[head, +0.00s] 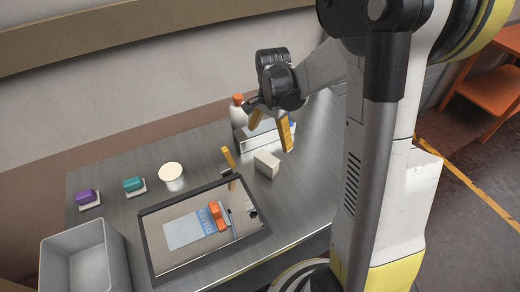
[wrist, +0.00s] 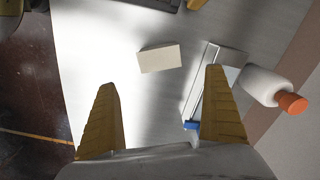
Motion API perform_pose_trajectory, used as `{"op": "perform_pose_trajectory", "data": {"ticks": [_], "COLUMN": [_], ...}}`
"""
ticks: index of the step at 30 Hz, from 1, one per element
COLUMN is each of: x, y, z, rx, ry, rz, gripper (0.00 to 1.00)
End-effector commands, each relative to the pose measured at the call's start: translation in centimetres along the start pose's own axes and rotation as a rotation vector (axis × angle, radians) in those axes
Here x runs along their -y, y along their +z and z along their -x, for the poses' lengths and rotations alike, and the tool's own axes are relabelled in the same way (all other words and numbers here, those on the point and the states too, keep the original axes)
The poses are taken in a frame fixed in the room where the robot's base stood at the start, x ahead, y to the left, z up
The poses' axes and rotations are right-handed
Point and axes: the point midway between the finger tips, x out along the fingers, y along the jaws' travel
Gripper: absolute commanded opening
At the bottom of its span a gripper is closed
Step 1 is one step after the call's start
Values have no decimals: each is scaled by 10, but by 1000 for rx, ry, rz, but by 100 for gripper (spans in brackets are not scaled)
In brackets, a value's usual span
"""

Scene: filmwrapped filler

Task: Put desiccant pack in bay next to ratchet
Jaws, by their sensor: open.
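My gripper (head: 271,138) is open and empty above the far right part of the table. Its two yellow fingers also show in the wrist view (wrist: 160,78). A pale beige block (head: 267,164), which may be the desiccant pack, lies on the table apart from the fingers; it shows beyond the fingertips in the wrist view (wrist: 160,58). A dark-rimmed tray (head: 151,244) lies near the front. In it are a blue-and-white printed piece (head: 186,233), an orange object (head: 217,215) and a small dark item. I cannot tell which is the ratchet, or the bay limits.
A white bottle with an orange cap (wrist: 268,85) and a pale box-like holder (wrist: 225,72) stand close to my gripper. A yellow upright piece (head: 228,156) stands by the tray. A white tub (head: 171,177), purple (head: 87,196) and teal (head: 133,184) items and a grey bin (head: 75,237) are left.

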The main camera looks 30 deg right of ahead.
Motion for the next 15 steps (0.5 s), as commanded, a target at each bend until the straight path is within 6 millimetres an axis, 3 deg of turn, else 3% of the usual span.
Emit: {"op": "perform_pose_trajectory", "data": {"ticks": [6, 15], "x": [0, 0], "y": [0, 2], "z": [-39, -62], "rx": [1, 0], "ry": [1, 1], "rz": [-2, 0], "gripper": [100, 100]}}
